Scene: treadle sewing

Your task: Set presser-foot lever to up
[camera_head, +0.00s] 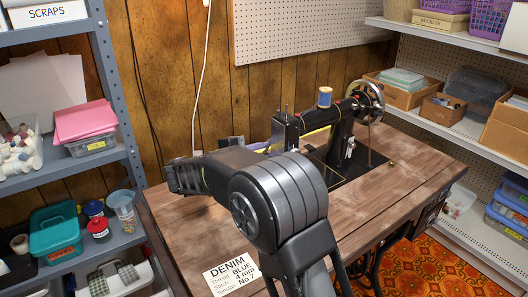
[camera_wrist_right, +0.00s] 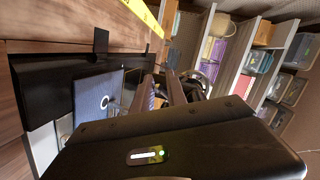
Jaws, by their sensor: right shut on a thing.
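The black sewing machine (camera_head: 340,132) stands on the wooden table, with a blue thread spool (camera_head: 325,97) on top and a handwheel (camera_head: 367,97) at its right end. My right arm crosses in front of the table and bends back toward the machine's left end. My right gripper (camera_head: 258,146) is at that end, partly hidden behind my arm. In the right wrist view its two dark fingers (camera_wrist_right: 166,88) reach up to the machine, shut on a small part there, apparently the presser-foot lever. The lever itself is too small and covered to make out, so its position cannot be told. My left gripper is out of view.
The wooden table (camera_head: 390,195) has free room at its front right. A DENIM card (camera_head: 230,275) lies at its front left edge. Blue-grey shelves (camera_head: 112,85) stand close on the left, and white shelves (camera_head: 480,135) with boxes on the right.

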